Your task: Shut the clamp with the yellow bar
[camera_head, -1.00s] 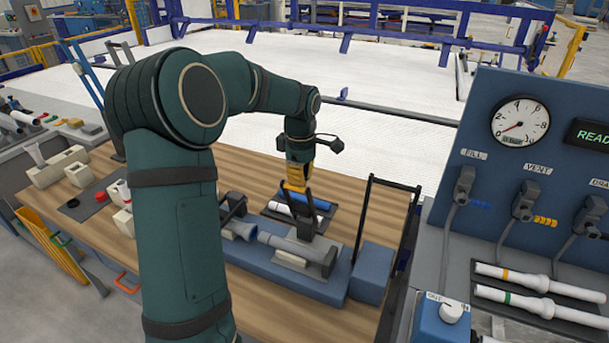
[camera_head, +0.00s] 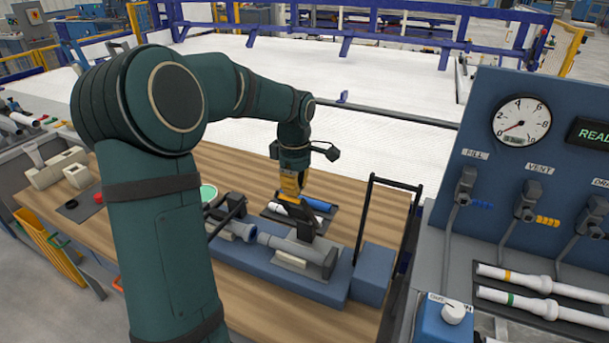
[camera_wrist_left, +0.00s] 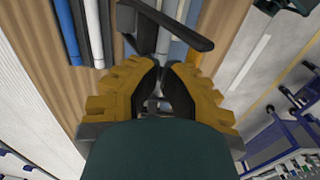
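A long blue fixture (camera_head: 275,280) on the wooden bench holds grey pipe pieces (camera_head: 300,250) end to end. Dark clamp parts stand on it: a slanted bar at its left (camera_head: 228,217) and an upright dark piece (camera_head: 307,219) near its middle. A tall black frame (camera_head: 364,215) rises at its right end. My left gripper (camera_head: 297,201) points down just behind the upright piece. In the left wrist view, its yellow fingers (camera_wrist_left: 172,68) converge beside a dark bar (camera_wrist_left: 180,28); contact is unclear. My right gripper is out of view.
A dark tray (camera_head: 271,213) with blue and white pipes lies behind the fixture. A panel with a gauge (camera_head: 520,121) and several valves stands at right. Pale blocks (camera_head: 58,168) sit at the far left. Bare bench lies in front of the fixture.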

